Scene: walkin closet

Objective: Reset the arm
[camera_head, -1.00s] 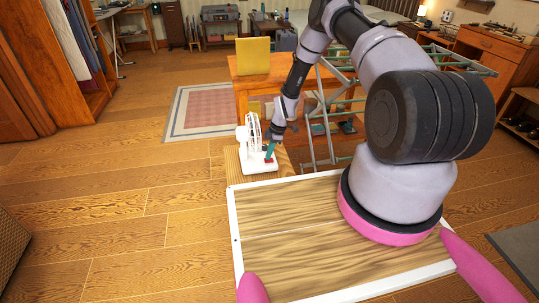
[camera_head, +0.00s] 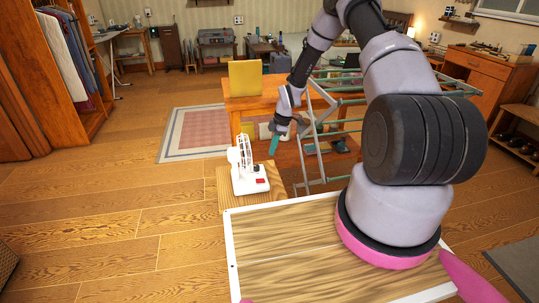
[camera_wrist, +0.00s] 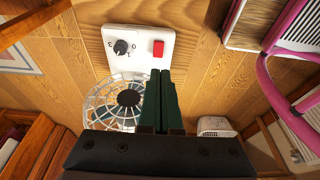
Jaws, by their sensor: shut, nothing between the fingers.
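My gripper (camera_head: 274,144) is at the end of my raised arm, a little above and to the right of a small white fan. Its fingers are together, with nothing between them. In the wrist view the shut dark green fingers (camera_wrist: 161,100) point toward the fan's base. The white fan (camera_head: 247,178) stands on a small wooden surface; its base has a red switch. In the wrist view the fan base (camera_wrist: 137,45) shows a dark dial and the red switch (camera_wrist: 157,48); its wire cage (camera_wrist: 110,105) lies left of the fingers.
A wooden desk (camera_head: 260,92) with a yellow chair-back-like panel (camera_head: 245,77) stands behind the fan. A green-and-grey metal rack (camera_head: 313,160) is close to the arm's right. A clothes wardrobe (camera_head: 95,105) is at left. Open wooden floor (camera_head: 120,215) lies left of the fan.

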